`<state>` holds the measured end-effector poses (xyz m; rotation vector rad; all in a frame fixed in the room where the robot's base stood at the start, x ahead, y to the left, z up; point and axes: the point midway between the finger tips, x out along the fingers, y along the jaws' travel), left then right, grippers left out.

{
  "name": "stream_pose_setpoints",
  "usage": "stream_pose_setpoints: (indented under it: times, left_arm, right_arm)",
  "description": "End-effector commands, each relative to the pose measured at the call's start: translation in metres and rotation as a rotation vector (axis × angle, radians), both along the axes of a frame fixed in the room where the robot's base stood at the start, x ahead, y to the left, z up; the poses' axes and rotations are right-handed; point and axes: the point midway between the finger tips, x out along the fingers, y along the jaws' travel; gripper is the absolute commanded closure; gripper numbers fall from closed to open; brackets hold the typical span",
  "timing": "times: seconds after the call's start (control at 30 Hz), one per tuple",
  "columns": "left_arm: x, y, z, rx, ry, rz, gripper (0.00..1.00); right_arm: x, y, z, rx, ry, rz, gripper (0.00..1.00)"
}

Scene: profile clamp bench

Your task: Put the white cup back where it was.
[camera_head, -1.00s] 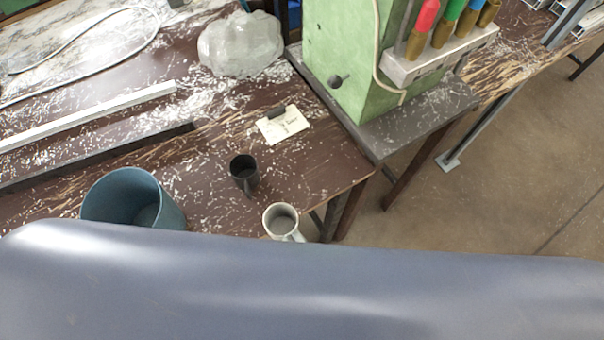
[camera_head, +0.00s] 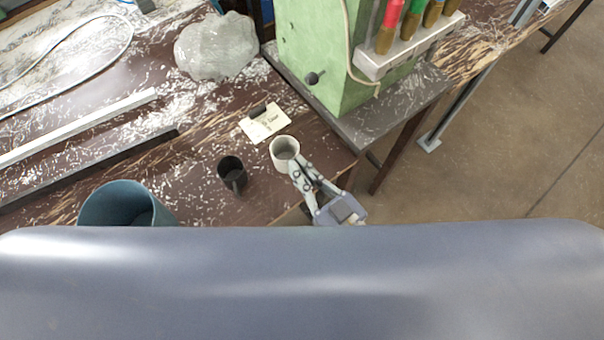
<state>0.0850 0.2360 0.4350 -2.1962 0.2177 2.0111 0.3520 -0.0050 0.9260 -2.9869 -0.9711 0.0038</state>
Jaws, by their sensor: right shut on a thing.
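The white cup (camera_head: 283,149) is upright near the right end of the brown bench, just below the paper card. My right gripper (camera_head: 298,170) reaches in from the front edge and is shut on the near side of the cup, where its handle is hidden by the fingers. I cannot tell whether the cup touches the bench top or is held slightly above it. My left gripper is not in view.
A black cup (camera_head: 232,174) stands just left of the white cup. A blue-green bin (camera_head: 118,202) is at the front left. A paper card (camera_head: 264,123) with a black clip lies behind. A green machine (camera_head: 325,60) stands at the back right.

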Motion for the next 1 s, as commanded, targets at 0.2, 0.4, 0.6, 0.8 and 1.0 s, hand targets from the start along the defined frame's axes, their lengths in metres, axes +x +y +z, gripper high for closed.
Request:
stream_pose_setpoints:
  times: [0.2, 0.4, 0.6, 0.8, 1.0]
  left_arm:
    - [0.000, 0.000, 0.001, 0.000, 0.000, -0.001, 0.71]
    - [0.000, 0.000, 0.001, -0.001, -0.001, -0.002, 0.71]
    - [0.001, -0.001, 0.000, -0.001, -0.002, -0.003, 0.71]
    - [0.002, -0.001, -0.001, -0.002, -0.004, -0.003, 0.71]
    - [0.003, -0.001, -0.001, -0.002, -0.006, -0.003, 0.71]
  right_arm:
    - [0.002, 0.000, -0.028, -0.004, -0.002, 0.001, 1.00]
    - [0.001, 0.000, -0.035, 0.000, -0.003, 0.000, 1.00]
    - [0.001, 0.000, -0.036, -0.001, -0.002, 0.000, 1.00]
    - [0.001, 0.000, -0.038, -0.001, -0.002, 0.000, 0.74]
    - [0.001, 0.000, -0.038, -0.001, -0.002, 0.000, 0.74]
